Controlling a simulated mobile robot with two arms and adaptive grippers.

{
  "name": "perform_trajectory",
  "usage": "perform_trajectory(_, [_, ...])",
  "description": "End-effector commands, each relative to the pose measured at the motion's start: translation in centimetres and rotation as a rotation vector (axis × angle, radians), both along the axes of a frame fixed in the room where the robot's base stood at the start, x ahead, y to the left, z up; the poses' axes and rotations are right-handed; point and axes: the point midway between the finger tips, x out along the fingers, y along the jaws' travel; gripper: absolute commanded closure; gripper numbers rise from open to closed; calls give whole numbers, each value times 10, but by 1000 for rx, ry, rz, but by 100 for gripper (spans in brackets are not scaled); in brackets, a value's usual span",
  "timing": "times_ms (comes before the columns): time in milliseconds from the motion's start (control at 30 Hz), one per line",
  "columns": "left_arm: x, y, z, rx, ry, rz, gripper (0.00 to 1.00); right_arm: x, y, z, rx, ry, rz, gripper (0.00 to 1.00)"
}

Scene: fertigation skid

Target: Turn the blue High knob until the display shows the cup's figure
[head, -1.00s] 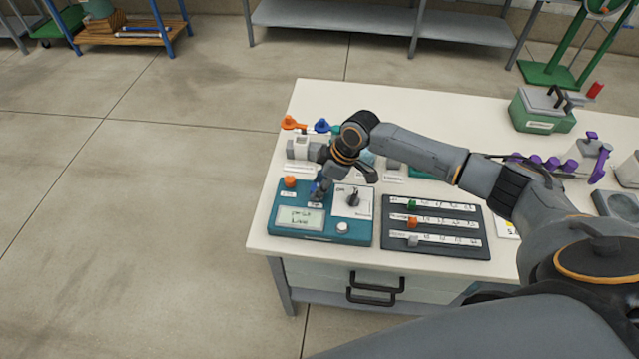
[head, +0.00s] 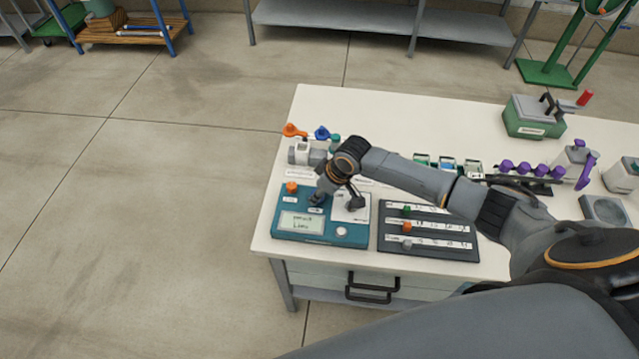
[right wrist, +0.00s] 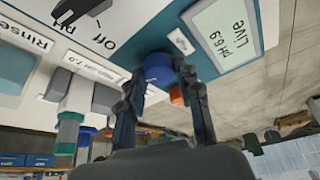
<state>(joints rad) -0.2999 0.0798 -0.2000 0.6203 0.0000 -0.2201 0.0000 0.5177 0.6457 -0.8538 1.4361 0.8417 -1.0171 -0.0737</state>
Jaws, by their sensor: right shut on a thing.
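The teal meter (head: 355,236) stands at the table's left end. Its display (head: 302,222) also shows in the right wrist view (right wrist: 225,38), where it seems to read "pH 6.9" and "Live". The blue knob (right wrist: 158,68) is between the fingers of my right gripper (right wrist: 162,82), which is shut on it. In the head view my right gripper (head: 318,199) is over the meter, and its hand and arm mostly hide the knob. A label (right wrist: 82,70) by grey pieces beside the meter seems to end in "7.0"; I cannot tell whether a cup stands there. My left gripper is out of view.
An orange knob (head: 291,187), a black selector (head: 355,202) and a pale button (head: 342,231) are close by on the meter. A dark slider panel (head: 430,248) lies to its right. Valves with orange and blue handles (head: 321,132) stand behind. Floor is clear to the left.

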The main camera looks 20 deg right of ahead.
Motion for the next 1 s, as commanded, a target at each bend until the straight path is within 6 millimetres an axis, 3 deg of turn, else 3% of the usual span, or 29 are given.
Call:
perform_trajectory(100, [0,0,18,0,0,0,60,-1,2,5,2,3,-86,98])
perform_trajectory(400, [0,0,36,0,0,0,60,0,2,3,2,-1,-240,98])
perform_trajectory(1000, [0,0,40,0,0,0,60,0,2,1,0,-2,-292,98])
